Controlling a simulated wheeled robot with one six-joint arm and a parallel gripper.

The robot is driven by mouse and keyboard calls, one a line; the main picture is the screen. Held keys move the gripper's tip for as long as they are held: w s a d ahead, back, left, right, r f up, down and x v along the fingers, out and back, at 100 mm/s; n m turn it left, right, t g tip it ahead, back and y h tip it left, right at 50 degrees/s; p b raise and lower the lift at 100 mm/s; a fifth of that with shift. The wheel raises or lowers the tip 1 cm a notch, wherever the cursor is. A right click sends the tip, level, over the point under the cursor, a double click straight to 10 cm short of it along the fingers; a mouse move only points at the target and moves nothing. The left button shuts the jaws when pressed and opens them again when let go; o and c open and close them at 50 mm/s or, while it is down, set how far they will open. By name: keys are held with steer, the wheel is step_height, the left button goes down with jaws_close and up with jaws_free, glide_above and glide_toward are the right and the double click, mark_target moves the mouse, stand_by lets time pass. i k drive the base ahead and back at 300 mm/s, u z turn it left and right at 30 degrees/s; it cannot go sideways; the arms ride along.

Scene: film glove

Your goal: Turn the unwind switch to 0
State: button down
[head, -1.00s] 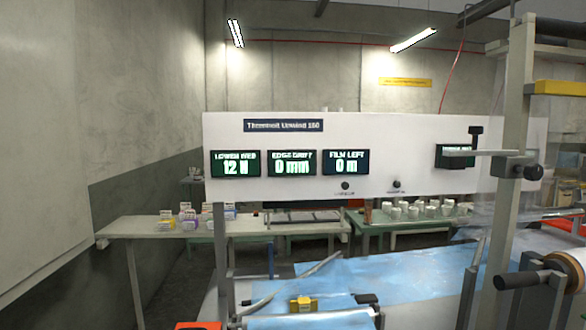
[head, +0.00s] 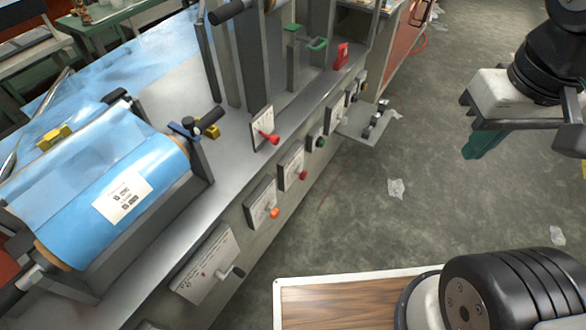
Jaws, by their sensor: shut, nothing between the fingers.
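Several rotary switches sit on small plates along the machine's grey front face. One has a grey-black handle (head: 238,272), one an orange knob (head: 273,212), one a red knob (head: 302,175) and one a green knob (head: 320,142). My gripper (head: 486,145) is at the upper right, shut and empty, over the floor and well apart from the switches. Its fingertips are partly hidden.
A blue film roll (head: 125,185) with a white label lies on the machine at the left. A small shelf (head: 365,122) juts out from the front face. A wooden board with a white edge (head: 340,300) is at the bottom. Grey floor (head: 385,220) lies between machine and arm, with scraps of film.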

mark_target(302, 176)
steer(key=u, duration=0.2)
steer(key=k, duration=0.45)
steer(key=u, duration=1.05)
steer(key=i, duration=0.9)
steer(key=z, duration=0.7)
